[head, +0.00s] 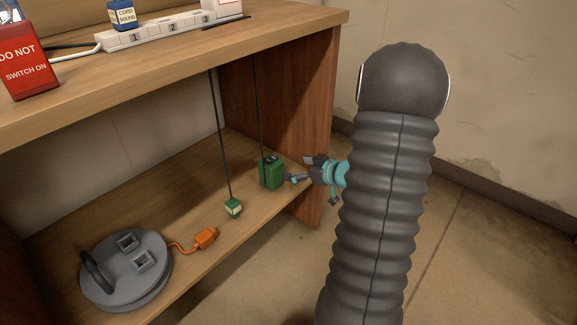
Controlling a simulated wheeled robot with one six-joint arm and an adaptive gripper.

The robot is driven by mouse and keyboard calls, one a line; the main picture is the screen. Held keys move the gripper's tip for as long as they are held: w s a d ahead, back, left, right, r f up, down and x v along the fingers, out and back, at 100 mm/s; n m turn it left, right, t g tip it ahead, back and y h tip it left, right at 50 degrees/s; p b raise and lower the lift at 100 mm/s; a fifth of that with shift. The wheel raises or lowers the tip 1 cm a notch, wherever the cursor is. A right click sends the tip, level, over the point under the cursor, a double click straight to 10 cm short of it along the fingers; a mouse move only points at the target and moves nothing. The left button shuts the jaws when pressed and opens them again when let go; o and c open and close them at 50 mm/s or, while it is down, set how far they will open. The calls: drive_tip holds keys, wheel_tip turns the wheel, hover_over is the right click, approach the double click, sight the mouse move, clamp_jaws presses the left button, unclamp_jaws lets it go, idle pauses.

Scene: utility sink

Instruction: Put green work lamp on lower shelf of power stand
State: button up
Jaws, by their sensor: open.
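A green box-shaped object (272,172), apparently the green work lamp, stands on the lower shelf (205,265) of the wooden power stand, near its right side panel. A dark cord runs up from it toward the upper shelf. My gripper (298,171) is just to its right, at the shelf's front right corner, with its fingers spread. One fingertip is close to the lamp's right side; I cannot tell whether it touches. My dark ribbed arm hides part of the wrist.
A small green labelled block (233,208) on a second cord, an orange plug (205,238) and a grey round cable reel (126,270) are on the lower shelf. Above are a white power strip (170,30), a blue-labelled item (122,15) and a red warning box (24,60).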

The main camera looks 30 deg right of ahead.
drive_tip(key=s+a+r+m+g+h, duration=0.1)
drive_tip(key=s+a+r+h, duration=0.15)
drive_tip(key=r, duration=0.25)
drive_tip(key=s+a+r+m+h, duration=0.1)
drive_tip(key=r+h, duration=0.2)
drive_tip(key=r, duration=0.2)
drive_tip(key=s+a+r+m+g+h, duration=0.1)
drive_tip(key=a+r+h, duration=0.15)
drive_tip(key=r, duration=0.35)
drive_tip(key=s+a+g+y, duration=0.1)
drive_tip(key=s+a+g, duration=0.1)
drive_tip(key=s+a, duration=0.6)
drive_tip(key=s+a+m+g+y, duration=0.1)
drive_tip(key=s+a+g+y, duration=0.1)
drive_tip(key=s+a, duration=0.6)
drive_tip(key=s+g, duration=0.1)
drive_tip(key=s, duration=0.5)
drive_tip(key=shift+a, duration=0.35)
